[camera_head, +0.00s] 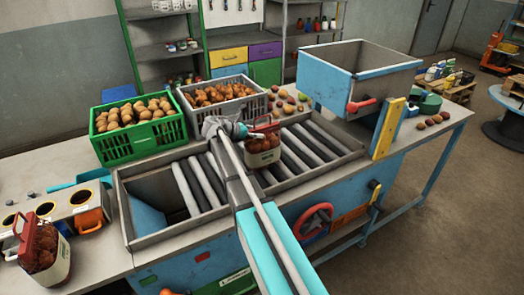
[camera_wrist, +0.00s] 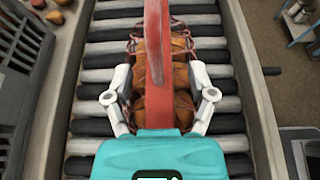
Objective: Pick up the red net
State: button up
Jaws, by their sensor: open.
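The red net (camera_head: 263,148) is a bag of brown-orange produce with a red handle strap and a white label. It rests on the roller conveyor (camera_head: 320,133). In the wrist view the red net (camera_wrist: 165,80) lies in the middle, its red strap running lengthwise over it. My gripper (camera_head: 240,131) is at the net's left side in the head view. In the wrist view my open gripper (camera_wrist: 161,98) has one finger on each side of the net. I cannot tell whether the fingers touch it. My gripper's teal body hides the net's near end.
A second red-handled net bag (camera_head: 43,250) stands at the left. A green crate (camera_head: 128,147) and a grey crate (camera_head: 195,121) of produce stand behind the conveyor. A blue hopper (camera_head: 335,80) rises at the right. Metal side rails (camera_wrist: 243,60) flank the rollers.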

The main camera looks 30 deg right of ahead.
jog(key=shift+c, duration=0.2)
dwell(0.3)
jog(key=shift+r, duration=0.1)
grip_shut()
